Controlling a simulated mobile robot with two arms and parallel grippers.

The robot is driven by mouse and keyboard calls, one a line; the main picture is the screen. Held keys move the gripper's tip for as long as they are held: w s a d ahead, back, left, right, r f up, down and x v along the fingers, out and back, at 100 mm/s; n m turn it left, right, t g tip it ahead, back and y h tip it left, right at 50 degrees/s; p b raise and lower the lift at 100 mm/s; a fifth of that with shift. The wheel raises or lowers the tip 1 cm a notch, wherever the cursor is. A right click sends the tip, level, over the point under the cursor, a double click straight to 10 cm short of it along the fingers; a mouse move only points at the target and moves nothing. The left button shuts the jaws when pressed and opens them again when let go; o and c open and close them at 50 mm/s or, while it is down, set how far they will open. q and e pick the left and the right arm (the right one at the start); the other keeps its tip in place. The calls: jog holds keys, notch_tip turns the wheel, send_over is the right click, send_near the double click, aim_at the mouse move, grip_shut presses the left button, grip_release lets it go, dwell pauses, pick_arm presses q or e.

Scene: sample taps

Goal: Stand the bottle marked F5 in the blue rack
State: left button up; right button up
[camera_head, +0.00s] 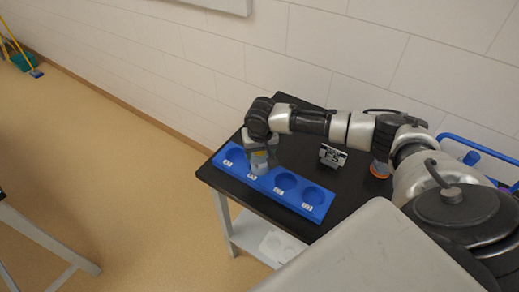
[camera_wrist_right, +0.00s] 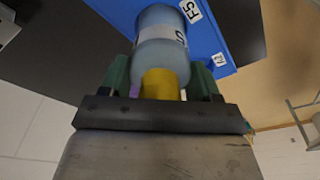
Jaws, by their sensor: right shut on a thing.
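The blue rack (camera_head: 300,198) lies along the front edge of a black table and has several round openings with small white labels. My right gripper (camera_head: 262,148) points down over its left half and is shut on a bottle (camera_head: 259,163). In the right wrist view the bottle (camera_wrist_right: 161,38) is grey-blue with a yellow cap (camera_wrist_right: 161,84) between the green fingers. The bottle's own label is only partly readable; a rack label beside it reads F5. The bottle is at the second opening from the left; I cannot tell if its base is seated. My left gripper is out of view.
An orange-based object (camera_head: 380,169) stands near my right arm. A wall is close behind the table. Open floor lies to the left.

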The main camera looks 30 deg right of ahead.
jog(key=o, duration=1.1)
jog(key=shift+f, duration=0.1)
jog(key=r, duration=0.4)
jog(key=s+r+b, duration=0.1)
jog(key=r, duration=0.7)
jog(key=shift+s+a+r, duration=0.1)
jog(key=shift+s+a, duration=0.25)
